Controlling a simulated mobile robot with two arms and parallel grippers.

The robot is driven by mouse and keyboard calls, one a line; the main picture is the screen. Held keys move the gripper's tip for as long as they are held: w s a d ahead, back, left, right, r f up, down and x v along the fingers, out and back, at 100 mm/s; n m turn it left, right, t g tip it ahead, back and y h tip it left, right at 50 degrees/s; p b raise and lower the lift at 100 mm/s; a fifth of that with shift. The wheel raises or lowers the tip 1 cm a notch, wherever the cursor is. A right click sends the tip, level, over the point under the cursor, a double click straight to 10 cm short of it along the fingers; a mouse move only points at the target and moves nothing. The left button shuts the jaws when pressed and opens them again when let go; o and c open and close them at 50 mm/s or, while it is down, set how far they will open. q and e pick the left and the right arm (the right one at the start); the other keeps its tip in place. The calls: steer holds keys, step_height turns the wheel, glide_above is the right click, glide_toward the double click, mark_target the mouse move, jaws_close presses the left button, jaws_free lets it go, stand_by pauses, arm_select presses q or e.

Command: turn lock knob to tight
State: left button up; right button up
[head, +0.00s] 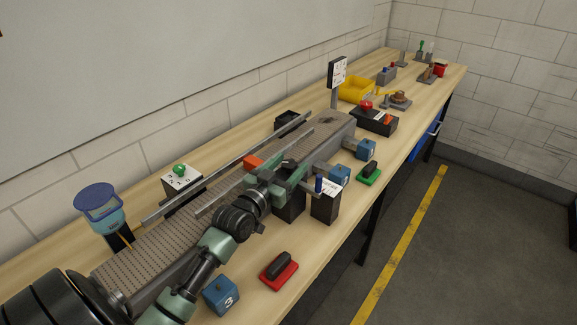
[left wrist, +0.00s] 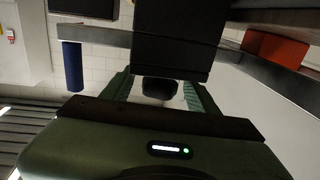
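My left gripper (head: 284,178) reaches over the conveyor from the front left. In the left wrist view its green fingers (left wrist: 158,92) stand apart. A dark rounded piece (left wrist: 158,88), perhaps the lock knob, shows between them, with a gap on each side. I cannot tell whether the fingers touch it. A large black block (left wrist: 180,40) fills the area just beyond it. In the head view the gripper hides most of the knob area, so the knob's setting cannot be read. My right gripper is in neither view.
The conveyor (head: 150,250) has metal guide rails (head: 225,165) and an orange block (head: 253,161). A blue post (head: 318,184) stands near the gripper, above a white-labelled black box (head: 327,204). Blue numbered cubes (head: 221,297) and a red-based stamp (head: 279,270) sit along the front edge.

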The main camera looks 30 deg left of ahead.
arm_select(q)
steer(key=shift+f, duration=0.1)
steer(key=shift+s, duration=0.25)
steer(key=s+b, duration=0.2)
steer(key=s, duration=0.5)
steer(key=shift+s+d, duration=0.15)
steer(key=shift+d, duration=0.05)
